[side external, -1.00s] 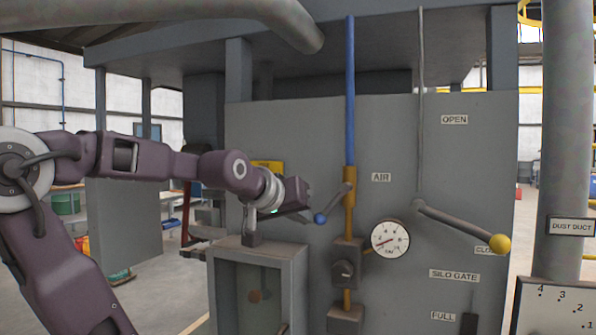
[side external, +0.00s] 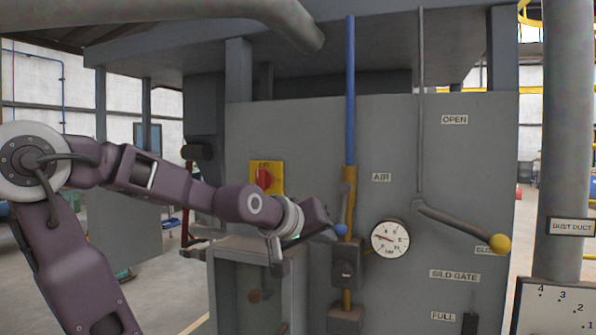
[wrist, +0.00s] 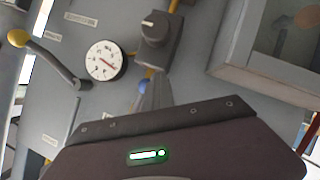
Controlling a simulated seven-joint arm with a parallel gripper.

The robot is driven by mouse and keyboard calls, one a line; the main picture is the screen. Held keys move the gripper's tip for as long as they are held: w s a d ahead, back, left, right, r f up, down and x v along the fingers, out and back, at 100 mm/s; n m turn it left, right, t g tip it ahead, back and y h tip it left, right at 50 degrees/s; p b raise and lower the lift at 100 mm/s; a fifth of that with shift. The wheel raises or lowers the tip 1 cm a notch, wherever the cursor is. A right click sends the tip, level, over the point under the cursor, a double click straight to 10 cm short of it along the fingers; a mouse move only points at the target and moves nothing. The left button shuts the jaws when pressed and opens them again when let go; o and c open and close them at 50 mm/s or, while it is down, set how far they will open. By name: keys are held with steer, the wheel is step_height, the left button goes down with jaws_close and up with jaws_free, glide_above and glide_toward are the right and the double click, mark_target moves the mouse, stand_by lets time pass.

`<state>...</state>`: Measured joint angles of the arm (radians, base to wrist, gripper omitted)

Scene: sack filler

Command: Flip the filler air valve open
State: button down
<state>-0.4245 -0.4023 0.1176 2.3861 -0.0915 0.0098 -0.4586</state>
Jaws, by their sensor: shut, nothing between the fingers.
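The air valve lever (side external: 345,205) is grey with a blue ball knob (side external: 340,230). It hangs almost straight down along the orange vertical pipe (side external: 350,178), near the AIR label (side external: 381,177). My gripper (side external: 331,229) is shut and empty, with its tips against or very close to the left side of the blue knob. In the wrist view, the blue knob (wrist: 144,86) shows just past my shut fingertips (wrist: 152,95), which hide part of the lever. Whether they touch cannot be told for certain.
A round pressure gauge (side external: 390,239) is right of the pipe, and a regulator (side external: 345,264) sits below the knob. The yellow-knobbed silo gate lever (side external: 462,226) is farther right. A red switch on a yellow plate (side external: 265,178) and an open-fronted box (side external: 252,285) are on the left.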

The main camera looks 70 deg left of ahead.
stand_by(0.6)
steer(key=s+d, duration=0.1)
steer(key=s, duration=1.2)
steer(key=shift+f, duration=0.3)
